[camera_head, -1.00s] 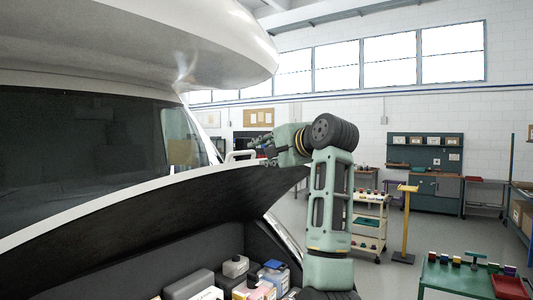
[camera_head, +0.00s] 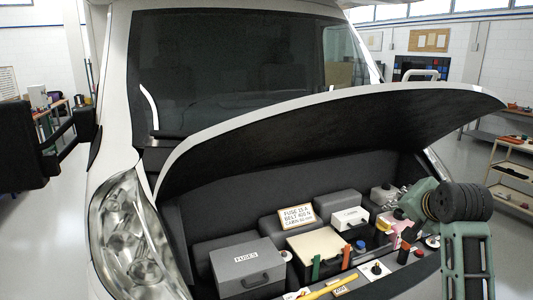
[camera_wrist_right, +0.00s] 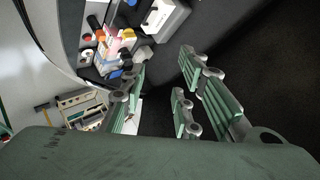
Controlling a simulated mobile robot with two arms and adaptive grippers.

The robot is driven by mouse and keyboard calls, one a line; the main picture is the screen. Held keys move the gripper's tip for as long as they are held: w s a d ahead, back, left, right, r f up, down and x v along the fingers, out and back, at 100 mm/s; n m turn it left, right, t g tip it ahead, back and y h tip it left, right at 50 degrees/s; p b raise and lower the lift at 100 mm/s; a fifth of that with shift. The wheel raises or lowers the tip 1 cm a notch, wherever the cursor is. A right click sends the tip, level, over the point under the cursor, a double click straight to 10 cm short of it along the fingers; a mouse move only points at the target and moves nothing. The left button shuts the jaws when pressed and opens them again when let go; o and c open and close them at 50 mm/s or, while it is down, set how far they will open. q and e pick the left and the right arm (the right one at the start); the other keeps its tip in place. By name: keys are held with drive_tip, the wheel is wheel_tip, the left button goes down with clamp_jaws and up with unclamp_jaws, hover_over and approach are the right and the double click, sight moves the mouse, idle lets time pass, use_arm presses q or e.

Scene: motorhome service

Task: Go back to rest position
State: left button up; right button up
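My right gripper (camera_head: 398,196) is at the right end of the open engine bay, below the raised hood, at the end of my green arm. It is small and partly mixed with the parts behind it in the head view. In the right wrist view my right gripper (camera_wrist_right: 160,82) has its green-padded fingers spread apart, with nothing seen between them. A pink and white container (camera_wrist_right: 115,45) shows beyond the fingers. My left gripper is not in view.
The raised hood (camera_head: 330,140) hangs above the bay and my right gripper. In the bay are a grey fuses box (camera_head: 247,268), a labelled sign (camera_head: 297,216) and a white box (camera_head: 349,218). The headlight (camera_head: 130,240) is at left. Shelves (camera_head: 515,170) stand at far right.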

drive_tip(key=s+a+f+n+g, duration=0.2)
drive_tip(key=s+a+f+n, duration=0.2)
drive_tip(key=s+f, duration=0.75)
drive_tip(key=s+a+f+n+g, duration=0.25)
drive_tip(key=s+a+f, duration=0.4)
drive_tip(key=f, duration=0.75)
drive_tip(key=s+a+f+n+g+y, duration=0.1)
drive_tip(key=s+a+f+n+g, duration=0.2)
drive_tip(key=s, duration=0.9)
drive_tip(key=s+a+f+n, duration=0.1)
drive_tip(key=s+f+n, duration=0.25)
drive_tip(key=s, duration=0.95)
wheel_tip(320, 180, down, 34)
drive_tip(key=g+b, duration=0.2)
drive_tip(key=b, duration=0.6)
drive_tip(key=s+d+f+b, duration=0.1)
drive_tip(key=s+f+b, duration=0.2)
drive_tip(key=s+f, duration=0.6)
drive_tip(key=s+d+f+b, duration=0.2)
drive_tip(key=s+f, duration=0.7)
drive_tip(key=f, duration=0.6)
drive_tip(key=shift+g+b, duration=0.35)
drive_tip(key=shift+b, duration=0.4)
